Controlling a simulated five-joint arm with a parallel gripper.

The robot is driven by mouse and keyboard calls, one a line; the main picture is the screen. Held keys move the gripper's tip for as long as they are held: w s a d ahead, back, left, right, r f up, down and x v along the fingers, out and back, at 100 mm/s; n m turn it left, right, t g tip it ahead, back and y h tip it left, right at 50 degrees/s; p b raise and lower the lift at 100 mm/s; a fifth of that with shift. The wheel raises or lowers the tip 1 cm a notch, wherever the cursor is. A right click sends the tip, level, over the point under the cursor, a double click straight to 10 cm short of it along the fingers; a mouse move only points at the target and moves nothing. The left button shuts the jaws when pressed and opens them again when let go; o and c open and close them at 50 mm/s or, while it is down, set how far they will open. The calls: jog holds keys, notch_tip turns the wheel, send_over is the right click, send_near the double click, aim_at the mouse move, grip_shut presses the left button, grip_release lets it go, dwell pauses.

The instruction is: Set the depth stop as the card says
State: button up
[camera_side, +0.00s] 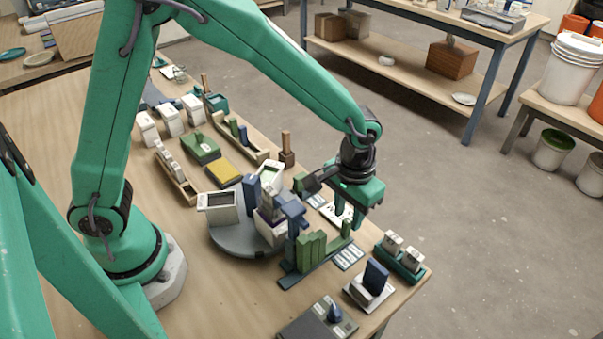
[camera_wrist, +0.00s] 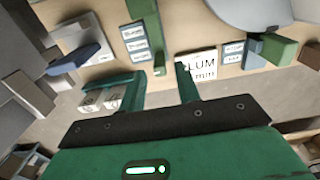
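My gripper (camera_side: 348,214) hangs over the right part of the bench, fingers pointing down and apart, with nothing visible between them. A separate small green block (camera_side: 347,229) stands at the rail's right end, close to my fingers. I cannot tell which part is the depth stop.
A grey round turntable (camera_side: 232,246) carrying several boxes is left of the rail. A teal tray (camera_side: 409,274) with two white blocks stands right of my gripper. A blue block (camera_side: 376,277) on a white base is near the bench edge. Printed labels (camera_side: 349,257) lie beside the rail.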

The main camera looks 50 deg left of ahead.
jog(key=shift+r, duration=2.6)
jog(key=shift+a+r, duration=0.3)
jog(key=shift+r, duration=0.05)
jog(key=s+a+r+t, duration=0.2)
jog(key=s+a+r, duration=0.4)
jog(key=a, duration=0.3)
jog(key=s+a+r+t, duration=0.3)
jog(key=s+a+r, duration=0.3)
jog(key=s+a, duration=0.3)
jog(key=shift+t, duration=0.3)
